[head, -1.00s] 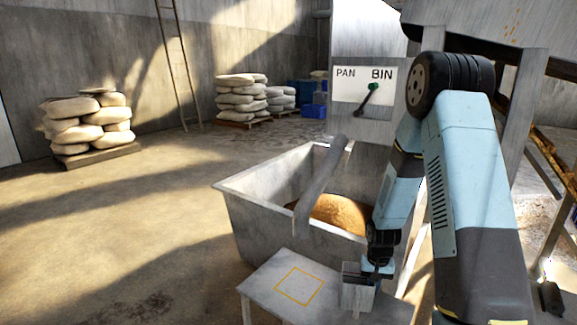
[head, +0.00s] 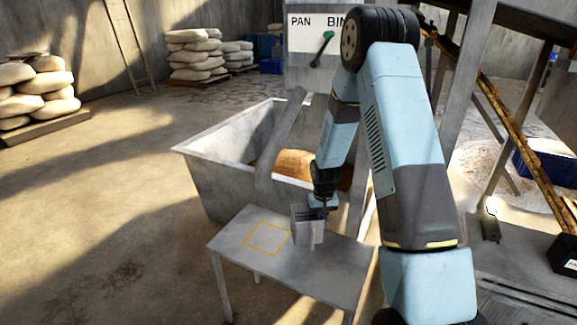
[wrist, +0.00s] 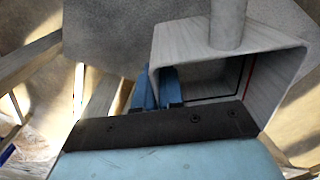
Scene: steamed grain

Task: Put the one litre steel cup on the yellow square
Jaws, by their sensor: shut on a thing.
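The steel cup (head: 304,230) is a grey square-walled vessel over the small metal table, just right of the yellow square (head: 267,238), an outline on the tabletop. My gripper (head: 320,207) is at the cup's top rim, shut on it. In the wrist view, the blue fingers (wrist: 156,92) are at the left wall of the cup (wrist: 185,48). I cannot tell whether the cup's base touches the table.
The small metal table (head: 290,274) stands before a large grey trough (head: 215,185) holding brown grain (head: 295,163). A slanted chute (head: 278,140) hangs over the trough. A PAN/BIN panel (head: 300,45) with a green-knobbed lever is behind.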

